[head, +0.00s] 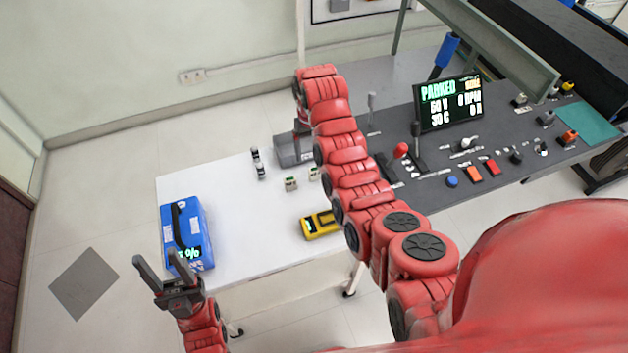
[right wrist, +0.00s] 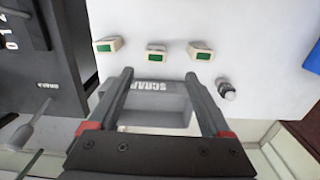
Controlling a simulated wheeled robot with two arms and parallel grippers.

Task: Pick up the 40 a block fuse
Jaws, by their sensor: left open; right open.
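Small pale block fuses with green labels stand on the white table. In the right wrist view I see a left one (right wrist: 108,45), a middle one (right wrist: 156,50) and a right one (right wrist: 200,50); their ratings are too small to read. Two show in the head view, a nearer one (head: 291,184) and one beside my arm (head: 314,173). My right gripper (right wrist: 158,75) is open and empty over the grey scrap bin, its fingertips short of the fuses. My left gripper (head: 161,256) is open and empty by the table's front left corner.
The grey scrap bin (head: 291,153) stands at the table's back edge. Dark cylinders (head: 258,163) stand left of the fuses. A blue battery case (head: 187,233) and a yellow meter (head: 318,224) are nearer. A grey control console (head: 440,185) borders the right side. The table's middle is clear.

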